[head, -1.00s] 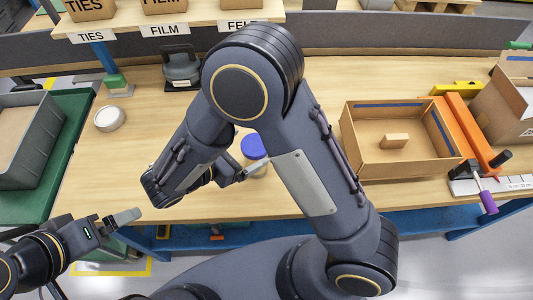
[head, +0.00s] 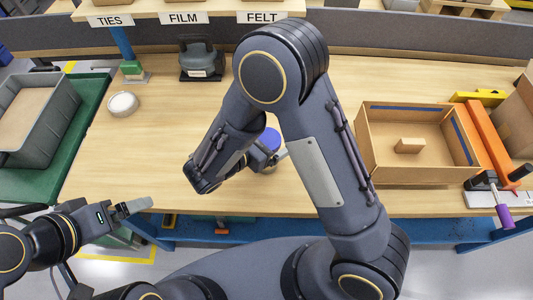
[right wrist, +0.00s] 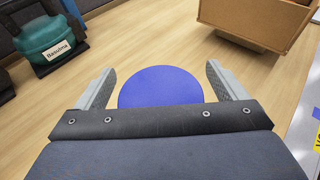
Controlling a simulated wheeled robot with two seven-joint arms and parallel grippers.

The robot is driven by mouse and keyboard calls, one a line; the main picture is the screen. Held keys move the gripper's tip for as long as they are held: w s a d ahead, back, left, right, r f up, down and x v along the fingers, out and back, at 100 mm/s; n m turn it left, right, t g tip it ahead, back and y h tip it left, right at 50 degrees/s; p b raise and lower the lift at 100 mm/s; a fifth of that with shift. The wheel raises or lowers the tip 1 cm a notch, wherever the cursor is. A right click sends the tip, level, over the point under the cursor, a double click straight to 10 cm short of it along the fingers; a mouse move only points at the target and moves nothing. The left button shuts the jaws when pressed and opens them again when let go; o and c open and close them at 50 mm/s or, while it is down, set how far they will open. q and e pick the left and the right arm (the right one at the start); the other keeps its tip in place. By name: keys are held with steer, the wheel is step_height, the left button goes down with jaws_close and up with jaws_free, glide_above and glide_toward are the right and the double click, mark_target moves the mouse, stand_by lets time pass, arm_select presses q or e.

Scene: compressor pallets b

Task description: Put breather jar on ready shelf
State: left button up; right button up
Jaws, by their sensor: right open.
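A jar with a blue lid (head: 269,139) stands on the wooden bench, partly hidden behind my right arm in the head view. In the right wrist view its round blue lid (right wrist: 161,86) lies between the two fingers of my right gripper (right wrist: 161,88). The right gripper is open, with a visible gap on each side of the lid. It also shows in the head view (head: 275,158) at the jar. My left gripper (head: 134,206) hangs in front of the bench's left part; its finger gap cannot be made out. No shelf marked ready can be read.
A raised shelf (head: 222,8) labelled TIES, FILM and FELT runs along the back. A cardboard tray (head: 373,168) with a small block stands at the right, near an orange bar (head: 490,140). A round white-topped container (head: 123,103) and a dark green case (head: 201,62) stand at left.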

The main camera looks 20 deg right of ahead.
steer(key=shift+c, duration=0.3)
steer(key=c, duration=1.5)
